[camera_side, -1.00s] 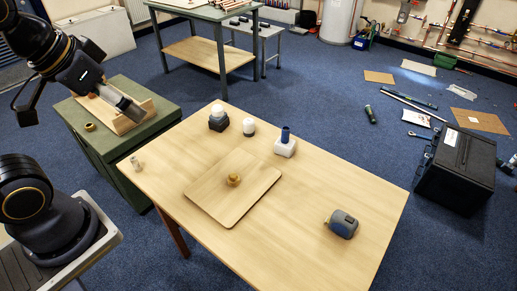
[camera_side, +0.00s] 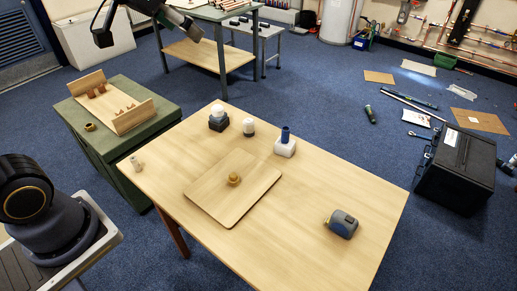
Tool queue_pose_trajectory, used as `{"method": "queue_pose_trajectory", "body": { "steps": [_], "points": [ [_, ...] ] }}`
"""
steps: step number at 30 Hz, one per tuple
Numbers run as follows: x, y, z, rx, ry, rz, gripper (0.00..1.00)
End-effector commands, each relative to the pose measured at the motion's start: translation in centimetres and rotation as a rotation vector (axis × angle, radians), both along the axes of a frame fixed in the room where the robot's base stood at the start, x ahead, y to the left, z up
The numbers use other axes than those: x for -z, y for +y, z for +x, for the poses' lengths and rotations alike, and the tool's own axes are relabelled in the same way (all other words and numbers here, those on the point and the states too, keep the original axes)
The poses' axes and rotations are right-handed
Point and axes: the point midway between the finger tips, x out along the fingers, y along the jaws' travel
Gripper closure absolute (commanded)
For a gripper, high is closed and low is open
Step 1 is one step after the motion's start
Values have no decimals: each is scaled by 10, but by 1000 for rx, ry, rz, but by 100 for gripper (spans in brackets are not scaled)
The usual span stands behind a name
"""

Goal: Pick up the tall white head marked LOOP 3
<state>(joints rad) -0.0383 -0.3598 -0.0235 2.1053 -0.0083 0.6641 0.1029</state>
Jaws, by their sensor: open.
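No LOOP 3 lettering is legible, so I cannot tell which piece is the marked head. A white-topped piece (camera_side: 217,110) sits on a dark block (camera_side: 219,123) at the back of the wooden table (camera_side: 300,245). A brass fitting (camera_side: 233,179) sits on the wooden board (camera_side: 210,204). My gripper (camera_side: 193,31) is open, high at the top of the view, away from and above these pieces. Part of my arm is cut off by the top edge.
A blue cylinder (camera_side: 285,134) stands on a white block (camera_side: 285,148). A grey rounded device (camera_side: 342,224) lies at the right. The table's front is clear.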

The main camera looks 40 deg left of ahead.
Motion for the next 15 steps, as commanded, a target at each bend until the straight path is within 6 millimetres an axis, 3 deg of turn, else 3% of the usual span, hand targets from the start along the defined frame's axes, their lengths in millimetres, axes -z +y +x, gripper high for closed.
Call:
{"method": "queue_pose_trajectory", "body": {
  "steps": [1,5,9,12,15],
  "points": [
    [5,4,30,-2,11,4,24],
    [30,16,105,-5,30,10,24],
    [90,33,174,-17,82,1,24],
    [147,47,207,-32,139,-12,24],
    [203,58,221,-50,205,-31,24]
  ]
}}
